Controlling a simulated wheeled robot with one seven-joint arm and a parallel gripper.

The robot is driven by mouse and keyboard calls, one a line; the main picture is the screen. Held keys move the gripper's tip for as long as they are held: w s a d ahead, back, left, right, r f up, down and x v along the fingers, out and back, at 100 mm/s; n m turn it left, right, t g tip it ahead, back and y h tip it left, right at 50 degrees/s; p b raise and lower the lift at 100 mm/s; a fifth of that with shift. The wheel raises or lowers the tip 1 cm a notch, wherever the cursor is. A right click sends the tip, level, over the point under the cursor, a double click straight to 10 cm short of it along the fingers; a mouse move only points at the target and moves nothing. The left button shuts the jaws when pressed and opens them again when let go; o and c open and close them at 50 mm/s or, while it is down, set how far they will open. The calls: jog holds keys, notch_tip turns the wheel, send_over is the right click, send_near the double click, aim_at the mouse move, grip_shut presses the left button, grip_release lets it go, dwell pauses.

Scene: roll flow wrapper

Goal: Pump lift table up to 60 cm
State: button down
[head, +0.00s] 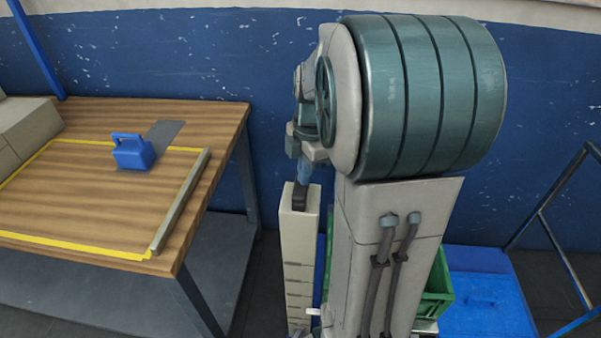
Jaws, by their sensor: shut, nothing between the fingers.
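My gripper (303,171) is small in the head view, at the lower end of my wrist, left of my large teal arm link. It looks shut and empty, pointing down at a black piece (299,196) on top of a pale upright post (299,238). I cannot tell whether it touches that piece. The post has dark horizontal marks down its front and a small white tab (313,311) low on its right side. My arm hides what lies right of the post. I cannot make out the lift table's top or read its height.
A wooden bench (60,205) with yellow tape stands at left, holding a blue handled block (132,152) and a grey bar (180,202). Behind my arm are a green crate (437,285) and a blue lidded box (485,292). A blue frame (560,262) stands at right.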

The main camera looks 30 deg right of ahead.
jog(key=shift+d+r+p, duration=0.25)
jog(key=shift+d, duration=0.4)
jog(key=shift+d+r+p, duration=0.2)
jog(key=shift+d+r, duration=0.05)
jog(key=shift+d, duration=0.65)
notch_tip(320, 180, up, 14)
jog(key=d, duration=0.1)
jog(key=shift+d, duration=0.2)
jog(key=shift+f, duration=0.15)
dwell(0.3)
